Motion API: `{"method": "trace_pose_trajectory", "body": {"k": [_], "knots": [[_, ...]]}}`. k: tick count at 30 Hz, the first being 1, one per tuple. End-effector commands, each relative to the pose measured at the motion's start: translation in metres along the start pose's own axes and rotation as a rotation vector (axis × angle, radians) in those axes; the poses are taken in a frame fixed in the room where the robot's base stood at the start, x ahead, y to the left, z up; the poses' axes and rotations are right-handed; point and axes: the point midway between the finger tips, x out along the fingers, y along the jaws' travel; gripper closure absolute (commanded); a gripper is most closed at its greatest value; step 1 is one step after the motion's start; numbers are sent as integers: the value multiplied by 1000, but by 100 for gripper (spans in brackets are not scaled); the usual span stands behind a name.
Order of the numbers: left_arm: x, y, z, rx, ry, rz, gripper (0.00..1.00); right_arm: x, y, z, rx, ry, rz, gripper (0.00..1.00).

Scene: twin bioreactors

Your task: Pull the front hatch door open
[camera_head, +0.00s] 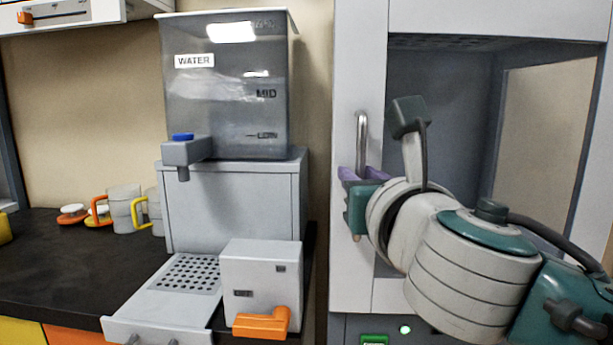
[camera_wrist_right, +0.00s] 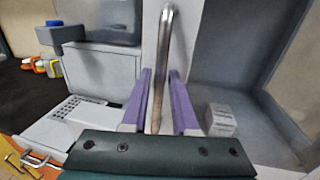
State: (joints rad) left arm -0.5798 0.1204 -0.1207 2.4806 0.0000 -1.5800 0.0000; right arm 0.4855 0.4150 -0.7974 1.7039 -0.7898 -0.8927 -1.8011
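The front hatch door (camera_head: 350,270) is a pale panel on the tall cabinet at the right of the head view. It looks closed, flush with the cabinet front. Its upright metal bar handle (camera_head: 362,128) is on the left edge strip, and it also shows in the right wrist view (camera_wrist_right: 166,45). My right gripper (camera_head: 360,174) has purple fingers, one on each side of the handle's lower part. In the wrist view the fingers (camera_wrist_right: 160,80) stand apart, with a gap visible between the bar and the right finger. My left gripper is not in view.
Cups (camera_head: 124,208) are on the dark counter (camera_head: 50,260). A pale block (camera_wrist_right: 220,120) sits in the grey recess right of the handle.

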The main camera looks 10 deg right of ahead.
Motion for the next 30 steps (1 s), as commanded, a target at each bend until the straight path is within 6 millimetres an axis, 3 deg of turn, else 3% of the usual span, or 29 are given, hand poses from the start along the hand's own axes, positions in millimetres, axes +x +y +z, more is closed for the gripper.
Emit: {"method": "trace_pose_trajectory", "body": {"k": [3,10,30], "knots": [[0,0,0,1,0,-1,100,0,0,0,1,0,0,74],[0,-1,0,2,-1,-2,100,0,0,0,1,0,0,100],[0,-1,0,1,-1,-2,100,0,0,0,0,0,-1,100]]}}
